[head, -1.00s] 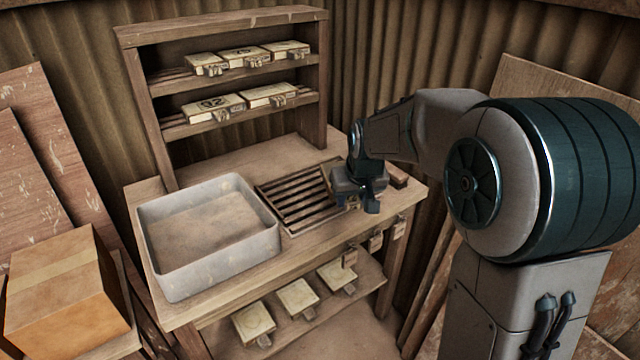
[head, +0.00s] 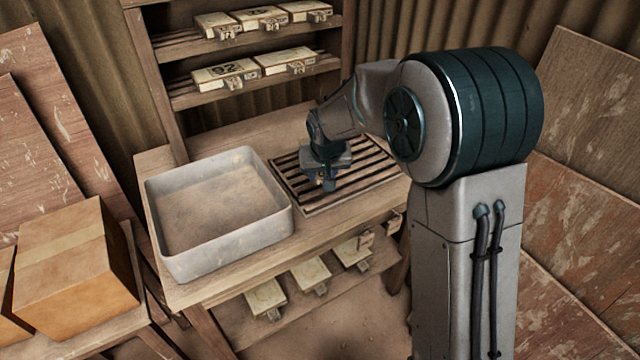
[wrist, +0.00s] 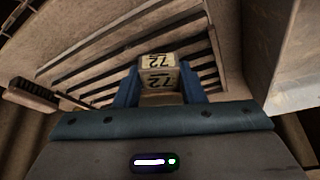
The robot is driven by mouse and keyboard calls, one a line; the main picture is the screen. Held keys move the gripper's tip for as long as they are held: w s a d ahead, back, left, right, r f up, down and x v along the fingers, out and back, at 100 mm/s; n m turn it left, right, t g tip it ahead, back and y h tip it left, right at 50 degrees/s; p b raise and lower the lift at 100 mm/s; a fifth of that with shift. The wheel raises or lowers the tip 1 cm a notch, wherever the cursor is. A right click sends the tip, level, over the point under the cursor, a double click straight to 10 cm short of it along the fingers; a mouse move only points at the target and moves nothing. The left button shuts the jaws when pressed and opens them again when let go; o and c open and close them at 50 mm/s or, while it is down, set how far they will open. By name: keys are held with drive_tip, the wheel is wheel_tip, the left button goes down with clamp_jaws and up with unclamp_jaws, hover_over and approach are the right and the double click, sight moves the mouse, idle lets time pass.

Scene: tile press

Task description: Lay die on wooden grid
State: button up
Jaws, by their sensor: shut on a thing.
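My gripper (wrist: 158,90) is shut on a die, a small pale block (wrist: 158,68) marked 72 on the faces that show in the wrist view. The blue fingers stand on either side of it. The wooden grid (head: 370,182), a dark slatted rack on the bench, lies beneath the gripper. In the head view my gripper (head: 325,180) is over the left-middle part of the grid, and the die is mostly hidden there. I cannot tell whether the die touches the slats. The grid also shows behind the die in the wrist view (wrist: 100,68).
A grey tray (head: 225,243) with a sandy bottom stands left of the grid. Shelves behind hold several pale dies with handles (head: 225,75). More pale blocks (head: 265,298) lie on the shelf below the bench. A brush (wrist: 32,95) lies beside the grid. A cardboard box (head: 75,262) stands at left.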

sight(320, 183)
drive_tip(key=shift+a+f, duration=0.4)
drive_tip(key=shift+f, duration=0.05)
drive_tip(key=shift+w+f, duration=0.1)
drive_tip(key=shift+f, duration=1.65)
drive_tip(key=o, duration=1.3)
drive_tip(key=shift+f, duration=0.15)
drive_tip(key=shift+c, duration=0.2)
drive_tip(key=v, duration=1.2)
drive_tip(key=s+d+m+g, duration=0.1)
drive_tip(key=s+d, duration=0.8)
drive_tip(key=s, duration=0.2)
drive_tip(key=s+d+r+m+g, duration=0.1)
drive_tip(key=s+d, duration=0.8)
drive_tip(key=s, duration=0.3)
drive_tip(key=shift+s+r+h, duration=0.25)
drive_tip(key=shift+s+h, duration=0.05)
drive_tip(key=shift+h, duration=0.1)
